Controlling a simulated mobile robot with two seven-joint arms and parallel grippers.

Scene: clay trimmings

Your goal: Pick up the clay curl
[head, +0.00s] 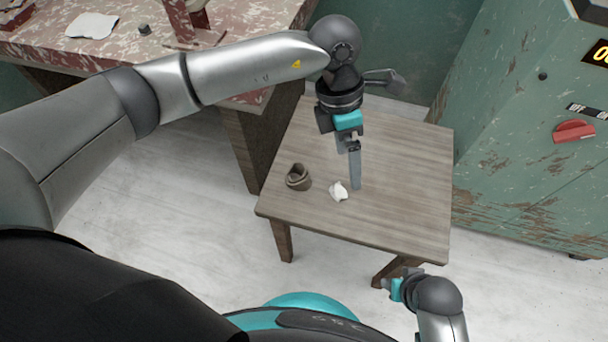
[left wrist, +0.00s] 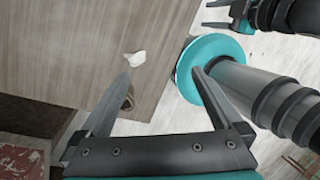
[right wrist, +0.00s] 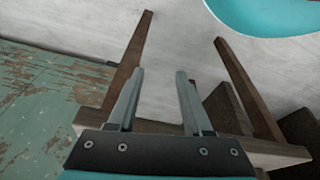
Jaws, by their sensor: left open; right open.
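The clay curl (head: 298,177), a brown-olive rolled strip, lies near the left edge of a small wooden table (head: 405,165). A crumpled white piece (head: 338,191) lies just right of it. My left gripper (head: 356,186) is open and empty, pointing down over the table, to the right of both. In the left wrist view, the curl (left wrist: 129,101) is partly hidden behind the left finger, and the white piece (left wrist: 136,58) shows beyond that fingertip. My right gripper (head: 388,284) is open and empty, low beside the table's front edge; its fingers (right wrist: 160,74) show apart in the right wrist view.
A worn green cabinet (head: 520,130) with a red switch (head: 574,131) stands right of the table. A larger red-flecked bench (head: 110,50) with a white sheet (head: 92,25) is at the back left. The small table's right half is clear.

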